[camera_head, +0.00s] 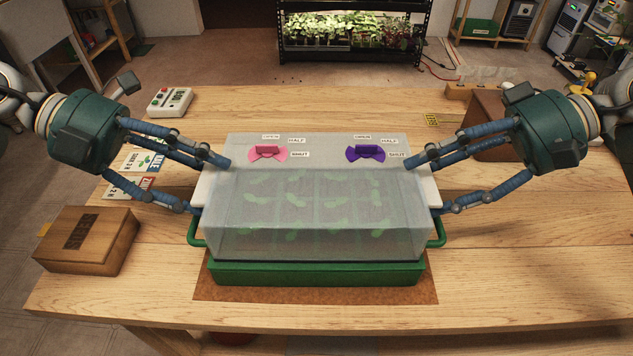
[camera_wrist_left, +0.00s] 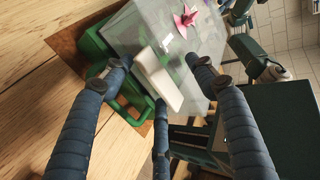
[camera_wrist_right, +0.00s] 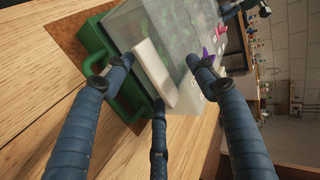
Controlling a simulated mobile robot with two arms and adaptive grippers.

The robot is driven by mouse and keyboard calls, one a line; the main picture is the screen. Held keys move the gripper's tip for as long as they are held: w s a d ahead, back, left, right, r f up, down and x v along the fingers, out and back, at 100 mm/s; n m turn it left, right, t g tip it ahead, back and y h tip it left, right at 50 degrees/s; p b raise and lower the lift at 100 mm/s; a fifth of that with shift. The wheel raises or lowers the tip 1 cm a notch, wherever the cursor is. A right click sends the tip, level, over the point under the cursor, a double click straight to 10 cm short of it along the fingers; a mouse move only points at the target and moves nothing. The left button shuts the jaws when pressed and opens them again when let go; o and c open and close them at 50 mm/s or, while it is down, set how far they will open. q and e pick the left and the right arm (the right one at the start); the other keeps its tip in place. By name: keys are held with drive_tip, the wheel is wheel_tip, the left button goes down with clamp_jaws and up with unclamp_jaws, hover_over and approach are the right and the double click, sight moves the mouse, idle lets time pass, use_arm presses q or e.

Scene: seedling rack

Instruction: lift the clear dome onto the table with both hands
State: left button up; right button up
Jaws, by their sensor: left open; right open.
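The clear dome (camera_head: 312,200) sits on a green tray (camera_head: 316,273) at the middle of the table, with green seedlings showing through it. A pink vent knob (camera_head: 268,152) and a purple vent knob (camera_head: 365,153) are on its top. A white grip stands out from each side, one at the left (camera_wrist_left: 158,80) and one at the right (camera_wrist_right: 155,75). My left gripper (camera_head: 212,186) is open, its fingers around the left grip. My right gripper (camera_head: 424,187) is open, its fingers around the right grip. I cannot tell whether any finger touches a grip.
The tray has green side handles (camera_head: 194,229) below the grips and lies on a brown mat (camera_head: 425,292). A wooden box (camera_head: 86,240) stands at the left. Seed packets (camera_head: 140,160) and a white device (camera_head: 170,102) are behind it. The right front table is clear.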

use_arm(q)
drive_tip(key=c, duration=1.2)
use_arm(e)
drive_tip(key=c, duration=1.2)
use_arm(q)
drive_tip(key=shift+f, duration=0.1)
use_arm(e)
drive_tip(key=shift+f, duration=0.1)
